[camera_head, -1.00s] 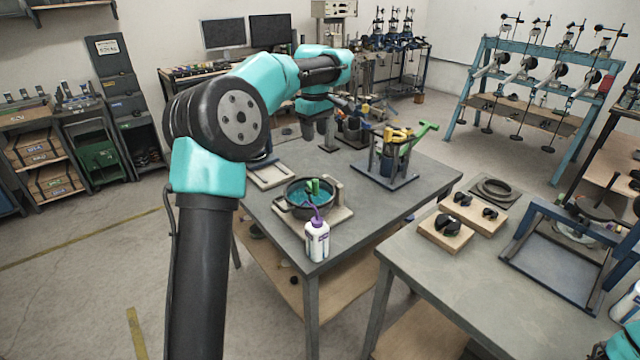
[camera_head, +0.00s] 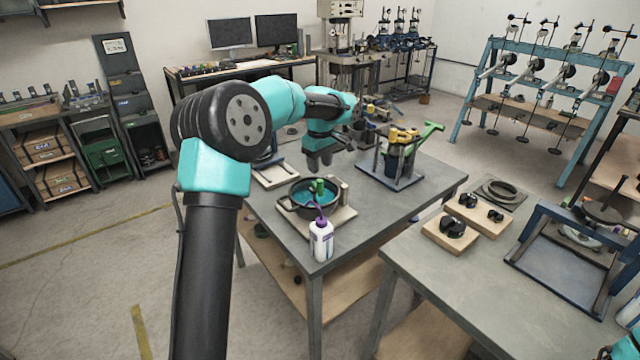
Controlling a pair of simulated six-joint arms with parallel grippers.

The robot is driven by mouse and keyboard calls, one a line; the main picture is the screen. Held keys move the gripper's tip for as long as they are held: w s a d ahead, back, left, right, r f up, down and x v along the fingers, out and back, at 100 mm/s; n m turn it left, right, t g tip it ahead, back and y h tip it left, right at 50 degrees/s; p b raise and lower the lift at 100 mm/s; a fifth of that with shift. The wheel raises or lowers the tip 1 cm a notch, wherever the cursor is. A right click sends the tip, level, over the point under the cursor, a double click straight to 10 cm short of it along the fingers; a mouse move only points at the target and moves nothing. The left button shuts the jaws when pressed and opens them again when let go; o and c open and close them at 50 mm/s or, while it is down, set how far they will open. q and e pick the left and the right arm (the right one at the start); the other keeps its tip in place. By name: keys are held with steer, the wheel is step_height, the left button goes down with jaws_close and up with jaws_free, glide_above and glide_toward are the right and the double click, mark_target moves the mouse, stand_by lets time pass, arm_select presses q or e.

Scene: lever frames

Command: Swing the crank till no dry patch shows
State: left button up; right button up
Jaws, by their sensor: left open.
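A dark round pan (camera_head: 297,207) with teal contents sits on a light board on the near grey table. A small green upright grip (camera_head: 319,187) stands in the pan; it looks like the crank's handle. The rest of the crank and any dry patch are too small to make out. My left gripper (camera_head: 319,163) is open and empty, pointing down just above and behind the green grip, apart from it. My right gripper is out of view; only a bit of teal arm shows at the bottom right.
A white bottle with a purple spout (camera_head: 321,241) stands close in front of the pan. A stand with yellow parts and a green lever (camera_head: 428,133) is to the right. A flat light frame (camera_head: 275,176) lies behind left.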

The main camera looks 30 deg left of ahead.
mark_target(320, 180)
arm_select(q)
step_height(320, 180, down, 7)
steer(key=shift+f, duration=0.15)
stand_by(0.4)
jaws_close()
